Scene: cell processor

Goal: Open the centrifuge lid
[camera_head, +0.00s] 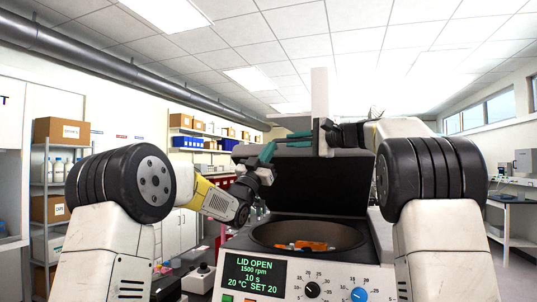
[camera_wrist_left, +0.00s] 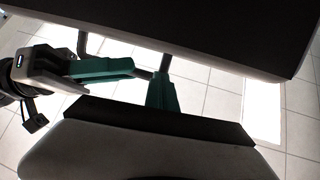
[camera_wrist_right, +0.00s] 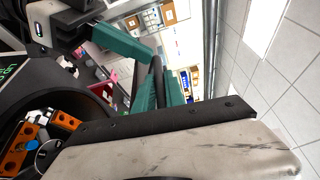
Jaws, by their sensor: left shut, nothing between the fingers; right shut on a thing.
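The centrifuge (camera_head: 375,250) stands in front of me, and its display (camera_head: 254,277) reads "LID OPEN". Its lid (camera_head: 335,185) is raised steeply at the back, with its dark inner face towards me. My right gripper (camera_head: 299,140) is shut on the lid handle (camera_wrist_right: 156,75) near the lid's top edge; the handle bar shows between its teal fingers (camera_wrist_right: 150,90) in the right wrist view. My left gripper (camera_head: 267,153) is shut and empty, close to the left of the right gripper. Its fingers also show in the left wrist view (camera_wrist_left: 160,92).
The open bowl (camera_head: 270,234) holds orange parts (camera_head: 305,245). Shelves with boxes (camera_head: 62,131) stand at the left and blue bins (camera_head: 187,141) at the back. A bench (camera_head: 511,198) stands at the far right. My two grippers are close together, with little room between them.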

